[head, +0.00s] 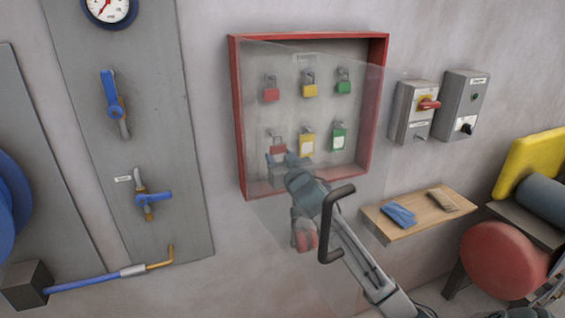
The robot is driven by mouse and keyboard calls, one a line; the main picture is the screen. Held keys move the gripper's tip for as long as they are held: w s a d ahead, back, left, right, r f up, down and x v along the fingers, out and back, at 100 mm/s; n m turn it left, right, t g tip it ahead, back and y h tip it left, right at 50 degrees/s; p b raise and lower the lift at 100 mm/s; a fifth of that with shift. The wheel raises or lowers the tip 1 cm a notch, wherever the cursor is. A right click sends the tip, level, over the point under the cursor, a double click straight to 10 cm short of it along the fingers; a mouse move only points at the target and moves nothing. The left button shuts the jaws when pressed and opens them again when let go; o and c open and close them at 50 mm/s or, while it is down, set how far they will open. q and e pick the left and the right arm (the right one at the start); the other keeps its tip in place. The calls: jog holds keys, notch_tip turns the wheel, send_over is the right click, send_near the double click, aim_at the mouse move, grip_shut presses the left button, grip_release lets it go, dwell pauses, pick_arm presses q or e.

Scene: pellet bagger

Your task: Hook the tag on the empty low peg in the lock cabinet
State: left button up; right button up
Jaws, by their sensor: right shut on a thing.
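The lock cabinet (379,110) is a red-framed box on the wall. Its clear door (345,185) stands swung out, with a black handle (335,224) near its free edge. A red tag (278,151) with a pale label is at the lower left inside the cabinet. My right gripper (279,166) reaches in there, seen partly through the door, and is shut on the red tag. Whether the tag touches the peg behind it cannot be told. A yellow tag (307,143) and a green tag (338,138) hang to its right. My left gripper is not in view.
Red (271,94), yellow (309,89) and green (343,86) padlocks hang in the upper row. Switch boxes (408,105) and a wooden shelf (420,216) with blue gloves (399,215) are to the right. Blue-handled valves (153,198) are on the left panel.

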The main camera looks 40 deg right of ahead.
jog(key=shift+f+b+x, duration=0.2)
jog(key=shift+x, duration=0.95)
jog(key=shift+f+b+x, duration=0.15)
jog(key=shift+x, duration=1)
jog(key=shift+f, duration=0.15)
jog(key=o, duration=0.8)
jog(key=shift+o, duration=1.2)
jog(key=shift+w+d+f, duration=0.1)
jog(key=shift+w, duration=0.1)
jog(key=shift+s, duration=0.1)
jog(key=b+v, duration=0.4)
jog(key=v, duration=0.6)
jog(key=shift+s, duration=0.3)
